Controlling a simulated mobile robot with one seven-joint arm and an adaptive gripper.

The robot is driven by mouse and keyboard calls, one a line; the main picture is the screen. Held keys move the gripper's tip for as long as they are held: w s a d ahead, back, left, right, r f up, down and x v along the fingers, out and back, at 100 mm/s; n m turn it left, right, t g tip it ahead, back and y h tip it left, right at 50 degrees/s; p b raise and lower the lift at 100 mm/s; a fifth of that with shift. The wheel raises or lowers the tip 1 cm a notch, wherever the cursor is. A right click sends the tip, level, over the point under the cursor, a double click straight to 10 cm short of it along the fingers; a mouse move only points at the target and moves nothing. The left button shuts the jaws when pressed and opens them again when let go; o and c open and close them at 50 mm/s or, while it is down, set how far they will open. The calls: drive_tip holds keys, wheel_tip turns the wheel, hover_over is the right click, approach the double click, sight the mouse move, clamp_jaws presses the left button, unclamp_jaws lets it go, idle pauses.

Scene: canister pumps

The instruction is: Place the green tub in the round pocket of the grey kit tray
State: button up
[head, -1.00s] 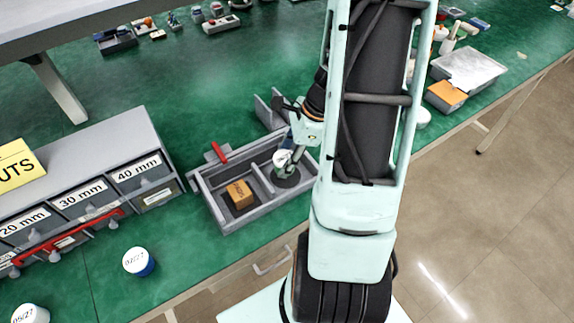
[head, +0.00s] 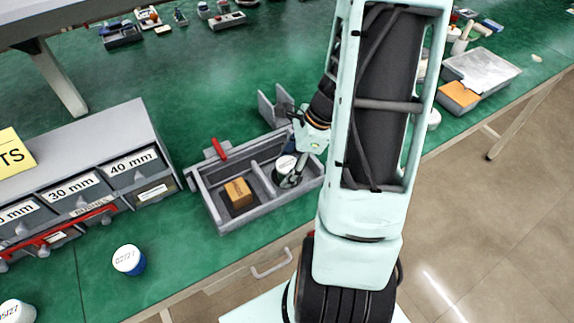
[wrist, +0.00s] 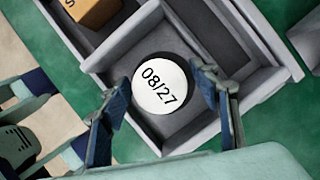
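The green tub (head: 286,164) shows mainly as a white lid in the head view. In the wrist view its lid (wrist: 160,84) reads 08/27, and its side is mostly hidden. It is upright over the right-hand compartment of the grey kit tray (head: 226,222), whose wall also shows in the wrist view (wrist: 118,50). A dark round patch of the pocket (head: 291,181) shows just below the tub; I cannot tell whether the tub touches its floor.
An orange-brown box (head: 239,193) sits in the tray's left compartment. A red-handled piece (head: 219,150) lies at the tray's back rim. Labelled drawers (head: 85,190) stand to the left. Another white-lidded tub, blue-sided (head: 129,260), stands on the bench in front.

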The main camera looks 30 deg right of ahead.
drive_tip(key=shift+r, duration=0.1)
drive_tip(key=p+v, duration=0.2)
drive_tip(key=v, duration=1)
drive_tip(key=shift+d, duration=0.1)
